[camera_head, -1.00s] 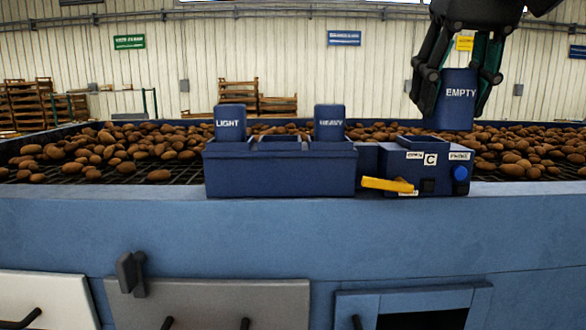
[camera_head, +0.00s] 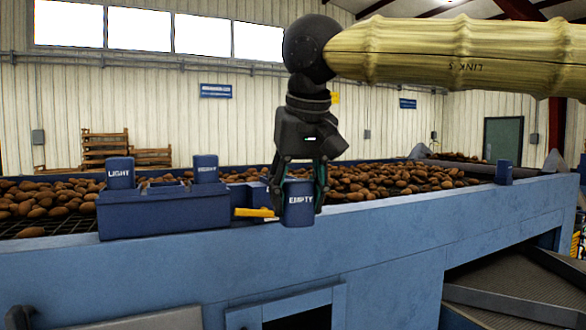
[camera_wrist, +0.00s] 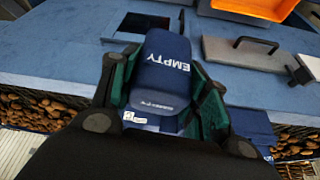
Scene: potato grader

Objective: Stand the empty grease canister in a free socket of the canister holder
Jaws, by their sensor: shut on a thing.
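The dark blue canister marked EMPTY (camera_head: 299,200) hangs upright in my gripper (camera_head: 298,212), whose fingers are shut on its two sides. In the wrist view the canister (camera_wrist: 166,68) lies between the green-lined fingers (camera_wrist: 162,85). The canister holder (camera_head: 150,222) is a long dark blue box on the grader's ledge, left of my gripper and apart from it. A LIGHT canister (camera_head: 120,173) stands at its left end and a HEAVY canister (camera_head: 206,169) at its right. The span between them has no canister; the socket openings are hard to see from here.
A yellow lever (camera_head: 255,212) sticks out between the holder and my held canister, which largely hides the control box behind. Potatoes (camera_head: 390,180) cover the grader bed behind. Another blue post (camera_head: 504,171) stands far right. The blue front panel (camera_head: 180,270) below is clear.

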